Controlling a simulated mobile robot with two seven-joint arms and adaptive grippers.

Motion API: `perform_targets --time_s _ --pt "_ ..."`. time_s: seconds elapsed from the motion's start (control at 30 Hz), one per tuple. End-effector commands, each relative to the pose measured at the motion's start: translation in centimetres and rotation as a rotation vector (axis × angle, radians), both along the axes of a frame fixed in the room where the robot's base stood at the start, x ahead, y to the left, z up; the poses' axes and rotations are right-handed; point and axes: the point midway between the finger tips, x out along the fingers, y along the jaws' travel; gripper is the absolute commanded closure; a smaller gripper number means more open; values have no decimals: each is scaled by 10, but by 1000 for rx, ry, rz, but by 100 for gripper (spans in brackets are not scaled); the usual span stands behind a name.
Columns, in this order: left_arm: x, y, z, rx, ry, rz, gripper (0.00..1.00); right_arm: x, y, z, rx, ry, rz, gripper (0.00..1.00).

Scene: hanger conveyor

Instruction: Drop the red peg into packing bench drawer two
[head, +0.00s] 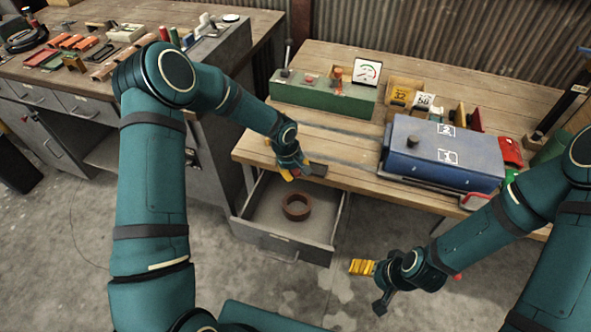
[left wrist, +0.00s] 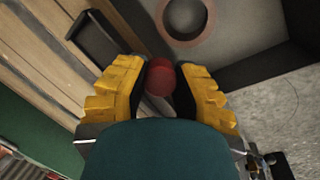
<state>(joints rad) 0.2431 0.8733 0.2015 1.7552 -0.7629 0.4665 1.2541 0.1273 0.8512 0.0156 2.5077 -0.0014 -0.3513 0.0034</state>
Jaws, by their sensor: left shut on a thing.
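My left gripper (head: 301,173) is above the back of an open grey drawer (head: 282,246) under the wooden bench, near the bench's front edge. In the left wrist view, the yellow-padded fingers (left wrist: 160,88) are shut on the red peg (left wrist: 160,80). Its round red end shows between them, and the rest is hidden. A brown ring (head: 296,206) lies inside the drawer and also shows in the left wrist view (left wrist: 187,18). No number is readable on the drawer. My right gripper (head: 371,286) is open and empty, low in front of the bench.
On the bench (head: 345,160) stand a blue box (head: 430,165) marked 2 and 1, a green box (head: 322,98) with a gauge (head: 367,71), and several bins. A cluttered second bench (head: 90,50) stands at the left. The drawer's floor around the ring is clear.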

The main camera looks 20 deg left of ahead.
Motion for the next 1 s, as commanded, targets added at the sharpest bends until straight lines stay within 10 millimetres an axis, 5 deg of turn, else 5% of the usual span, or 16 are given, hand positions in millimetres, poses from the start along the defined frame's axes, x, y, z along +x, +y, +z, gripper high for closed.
perform_targets --time_s 0.03,0.07,0.1,0.13,0.57,1.0 --pt "0 0 0 0 0 0 100 0 0 0 0 0 0 20" --pt "0 0 0 0 0 0 62 0 0 0 0 0 0 20" --pt "0 0 0 0 0 0 48 0 0 0 0 0 0 20" --pt "0 0 0 0 0 0 45 0 0 0 0 0 0 20" --pt "-1 2 11 1 -3 1 45 0 0 0 0 0 0 20" --pt "-13 15 92 1 -3 2 45 0 0 0 0 0 0 20"
